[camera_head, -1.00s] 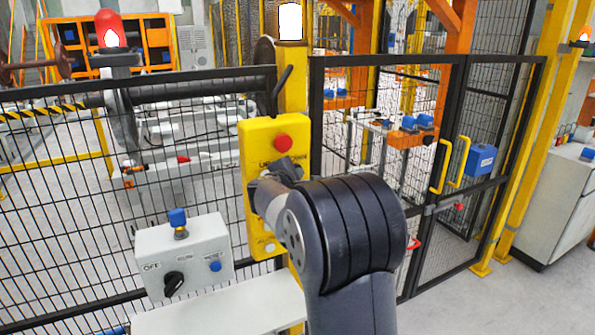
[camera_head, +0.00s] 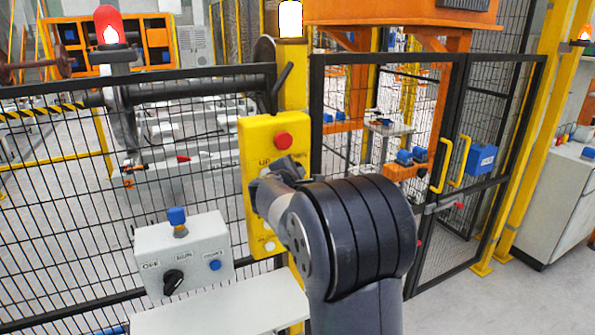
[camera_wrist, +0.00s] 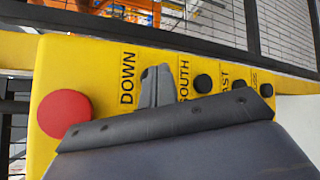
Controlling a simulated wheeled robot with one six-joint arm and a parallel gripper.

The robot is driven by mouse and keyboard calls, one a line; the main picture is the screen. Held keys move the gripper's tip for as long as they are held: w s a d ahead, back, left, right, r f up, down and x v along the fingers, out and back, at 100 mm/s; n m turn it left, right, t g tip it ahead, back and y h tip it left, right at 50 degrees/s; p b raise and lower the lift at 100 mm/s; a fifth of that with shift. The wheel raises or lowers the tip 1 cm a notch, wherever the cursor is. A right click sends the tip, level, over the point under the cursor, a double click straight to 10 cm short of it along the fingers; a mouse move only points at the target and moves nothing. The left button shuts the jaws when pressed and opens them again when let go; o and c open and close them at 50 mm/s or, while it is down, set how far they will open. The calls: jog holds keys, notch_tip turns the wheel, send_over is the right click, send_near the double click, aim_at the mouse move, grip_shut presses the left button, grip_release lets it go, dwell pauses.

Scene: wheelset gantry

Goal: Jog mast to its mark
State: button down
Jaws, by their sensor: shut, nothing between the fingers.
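My gripper (camera_head: 290,167) is at the pendant's upper part, below the red button. In the wrist view, my gripper (camera_wrist: 157,86) has its fingers together between the labels DOWN and SOUTH, over the pendant face (camera_wrist: 48,82). Whether the tips touch a button is hidden. Beyond the fence, orange gantry structure (camera_head: 400,13) shows at the top, with an orange bracket (camera_head: 408,172) carrying blue parts lower down. I cannot pick out the mast's mark.
A grey control box (camera_head: 150,240) with a black selector and blue button stands left of the pendant, above a white shelf (camera_head: 235,308). A red lamp (camera_head: 109,27) glows at upper left. The fence gate (camera_head: 450,200) is closed. Floor at lower right is clear.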

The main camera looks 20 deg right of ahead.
jog(key=shift+s, duration=0.4)
jog(key=s+b, duration=0.2)
jog(key=s, duration=0.3)
jog(key=shift+d+b, duration=0.1)
jog(key=shift+b, duration=0.2)
jog(key=shift+w, duration=0.15)
dwell(1.3)
jog(key=shift+s+p, duration=0.45)
jog(key=shift+s, duration=1.6)
